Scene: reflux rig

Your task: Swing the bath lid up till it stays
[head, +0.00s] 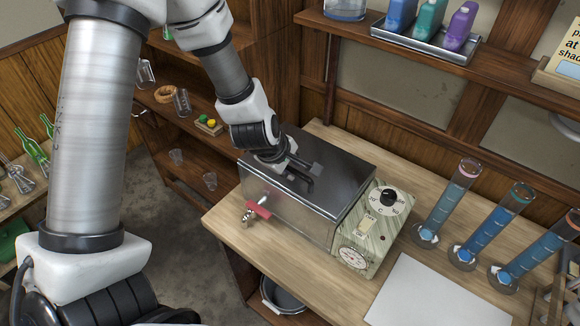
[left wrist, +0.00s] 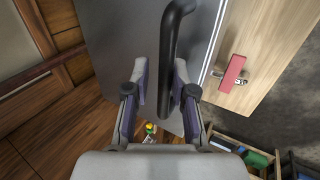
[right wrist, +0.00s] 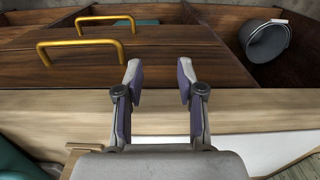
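The bath is a metal box on the wooden bench, and its grey lid (head: 335,172) lies shut, flat on top. A dark bar handle (head: 301,178) stands on the lid; it also shows in the left wrist view (left wrist: 170,50). My left gripper (head: 283,162) is over the lid at the handle. In the left wrist view its fingers (left wrist: 160,88) are apart, with the handle reaching between them, nearer the right finger. Whether that finger touches it I cannot tell. My right gripper (right wrist: 160,85) is open and empty in front of the bench edge.
A control panel with a dial (head: 388,199) is on the bath's right end. A red-handled tap (head: 259,210) sticks out from its front. Several blue-filled cylinders (head: 436,222) stand to the right, near a white sheet (head: 436,293). A shelf with a bottle tray (head: 425,38) is behind.

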